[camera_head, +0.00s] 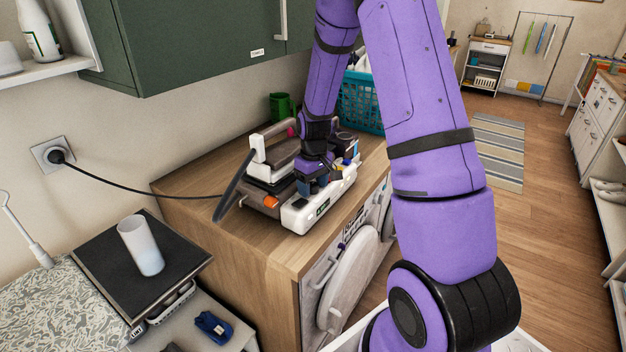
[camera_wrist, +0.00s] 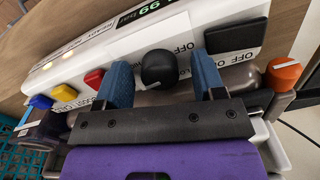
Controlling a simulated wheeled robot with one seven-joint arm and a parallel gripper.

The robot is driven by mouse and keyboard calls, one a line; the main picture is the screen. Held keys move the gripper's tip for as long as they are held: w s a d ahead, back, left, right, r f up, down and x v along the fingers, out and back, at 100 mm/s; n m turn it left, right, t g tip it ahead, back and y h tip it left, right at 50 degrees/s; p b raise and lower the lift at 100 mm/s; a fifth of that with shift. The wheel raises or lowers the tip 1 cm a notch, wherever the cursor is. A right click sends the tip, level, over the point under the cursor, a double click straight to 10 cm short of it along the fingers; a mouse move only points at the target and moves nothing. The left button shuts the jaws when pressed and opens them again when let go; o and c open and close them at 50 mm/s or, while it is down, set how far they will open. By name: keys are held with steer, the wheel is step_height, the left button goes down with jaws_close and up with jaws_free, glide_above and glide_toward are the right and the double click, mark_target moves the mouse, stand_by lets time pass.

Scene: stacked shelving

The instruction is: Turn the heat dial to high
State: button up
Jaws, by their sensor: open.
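A white appliance with a control panel (camera_head: 300,218) sits on the wooden counter. In the wrist view the panel (camera_wrist: 110,50) carries a round black dial (camera_wrist: 160,66), with "OFF" and a partly hidden "LO" lettered beside it. My gripper (camera_wrist: 161,82) has its blue fingers apart, one on each side of the black dial. I cannot tell whether they touch it. In the head view my gripper (camera_head: 316,186) is over the panel and hides much of it. The dial's pointer setting is not readable.
A teal basket (camera_head: 362,103) and green mug (camera_head: 281,106) stand behind. A black cable runs to the wall socket (camera_head: 53,155). The counter's front left (camera_head: 235,230) is clear.

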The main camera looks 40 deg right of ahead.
mark_target(312, 184)
steer(key=n, duration=0.7)
steer(key=shift+w+d, duration=0.1)
step_height(312, 184, up, 11)
steer(key=m, duration=0.9)
steer(key=shift+r+m, duration=0.15)
steer(key=shift+m, duration=0.25)
